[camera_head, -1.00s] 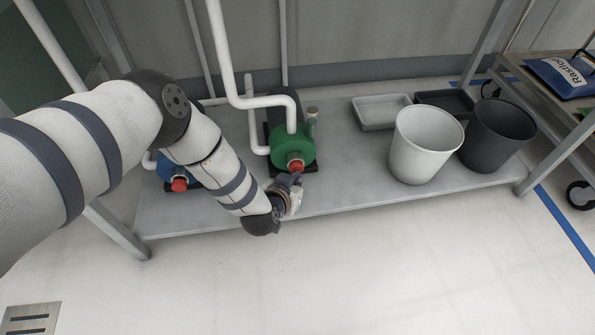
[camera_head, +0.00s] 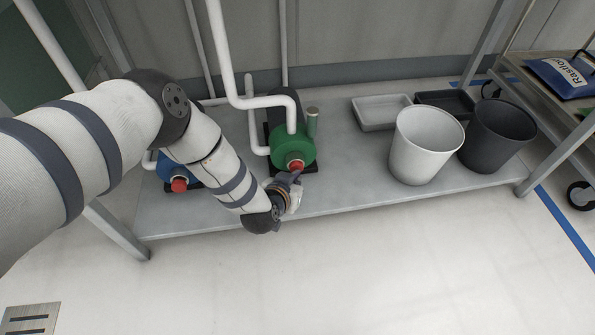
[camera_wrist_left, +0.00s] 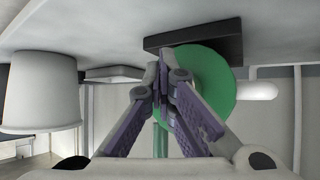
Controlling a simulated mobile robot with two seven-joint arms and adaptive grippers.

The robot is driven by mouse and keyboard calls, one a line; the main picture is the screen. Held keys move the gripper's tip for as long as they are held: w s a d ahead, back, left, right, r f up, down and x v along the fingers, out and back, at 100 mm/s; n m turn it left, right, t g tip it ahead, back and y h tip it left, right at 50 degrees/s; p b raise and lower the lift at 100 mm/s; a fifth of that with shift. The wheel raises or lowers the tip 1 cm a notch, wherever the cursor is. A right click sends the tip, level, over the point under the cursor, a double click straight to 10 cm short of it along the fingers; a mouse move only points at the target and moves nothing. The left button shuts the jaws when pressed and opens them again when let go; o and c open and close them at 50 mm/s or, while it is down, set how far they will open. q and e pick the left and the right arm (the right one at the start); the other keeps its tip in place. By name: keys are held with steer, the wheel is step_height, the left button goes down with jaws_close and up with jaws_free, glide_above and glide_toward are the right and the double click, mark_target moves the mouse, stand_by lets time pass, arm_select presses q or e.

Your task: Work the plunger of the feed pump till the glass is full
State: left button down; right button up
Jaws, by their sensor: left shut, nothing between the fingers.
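The green pump (camera_head: 290,146) lies on the grey shelf, with a red plunger knob (camera_head: 296,165) at its front end. A slim upright glass (camera_head: 312,125) stands at the pump's right side; its fill level is too small to tell. My left gripper (camera_head: 297,177) is shut and empty, its tips at or very close to the red knob; I cannot tell whether they touch. In the left wrist view the closed fingers (camera_wrist_left: 163,75) point at the green pump body (camera_wrist_left: 222,70) and hide the knob.
A blue pump with a red knob (camera_head: 179,185) sits left, partly behind my arm. On the shelf (camera_head: 350,193) stand a white bucket (camera_head: 424,150), a dark bucket (camera_head: 495,140) and trays (camera_head: 380,113). White pipes (camera_head: 227,65) rise behind the pump.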

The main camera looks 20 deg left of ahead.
arm_select(q)
steer(key=shift+s+d+p, duration=0.65)
steer(key=shift+s, duration=0.3)
steer(key=shift+s+d+p, duration=0.6)
steer(key=shift+s+d, duration=0.1)
steer(key=shift+s, duration=0.35)
steer(key=shift+s+d+p, duration=0.6)
steer(key=shift+s+d, duration=0.1)
steer(key=shift+s, duration=0.35)
steer(key=shift+s, duration=0.1)
